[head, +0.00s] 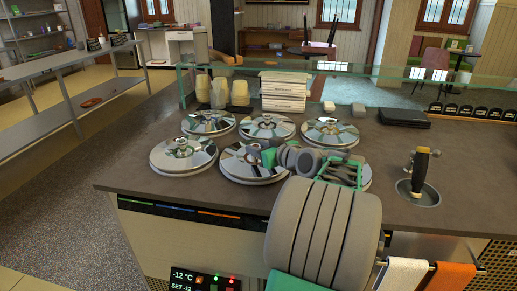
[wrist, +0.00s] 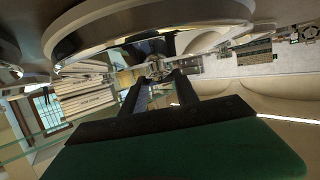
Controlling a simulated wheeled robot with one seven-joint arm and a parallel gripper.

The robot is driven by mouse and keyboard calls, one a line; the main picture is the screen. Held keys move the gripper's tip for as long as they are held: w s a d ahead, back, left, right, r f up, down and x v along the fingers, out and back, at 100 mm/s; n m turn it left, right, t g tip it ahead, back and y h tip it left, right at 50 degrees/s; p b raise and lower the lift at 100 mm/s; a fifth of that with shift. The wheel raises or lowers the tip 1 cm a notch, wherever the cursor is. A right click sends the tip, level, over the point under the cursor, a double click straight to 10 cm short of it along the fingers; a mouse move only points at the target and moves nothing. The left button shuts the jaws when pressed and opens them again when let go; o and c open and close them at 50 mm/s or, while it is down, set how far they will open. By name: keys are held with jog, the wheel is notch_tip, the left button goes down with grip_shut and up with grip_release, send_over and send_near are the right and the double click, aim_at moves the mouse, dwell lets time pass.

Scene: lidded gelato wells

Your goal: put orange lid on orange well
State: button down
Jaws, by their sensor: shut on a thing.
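Several shiny round metal lids sit in two rows on the dark counter, and no orange shows on their tops. My gripper (head: 268,156) is at the front middle lid (head: 236,168), its arm reaching in from the right. It is shut on this lid's handle, which the fingers partly hide. In the wrist view the two dark fingers (wrist: 158,82) close at the handle, with a broad round metal rim (wrist: 150,22) beside them. I cannot tell whether the lid is raised or resting. The orange well's opening is not visible.
Neighbouring lids stand close: front left (head: 183,155), back left (head: 208,122), back middle (head: 267,126), back right (head: 330,131). My arm partly covers the front right one. Stacked boxes (head: 284,92) and cups stand behind, near a glass guard. A scoop well (head: 420,190) is at right. Coloured strips, one orange (head: 218,215), mark the front edge.

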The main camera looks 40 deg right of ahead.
jog(key=shift+f+b, duration=0.35)
jog(key=c, duration=1.3)
grip_release()
jog(key=shift+o, duration=0.6)
jog(key=o, duration=0.5)
jog(key=shift+f, duration=0.1)
jog(key=shift+b+v, duration=0.45)
jog(key=shift+v, duration=3.6)
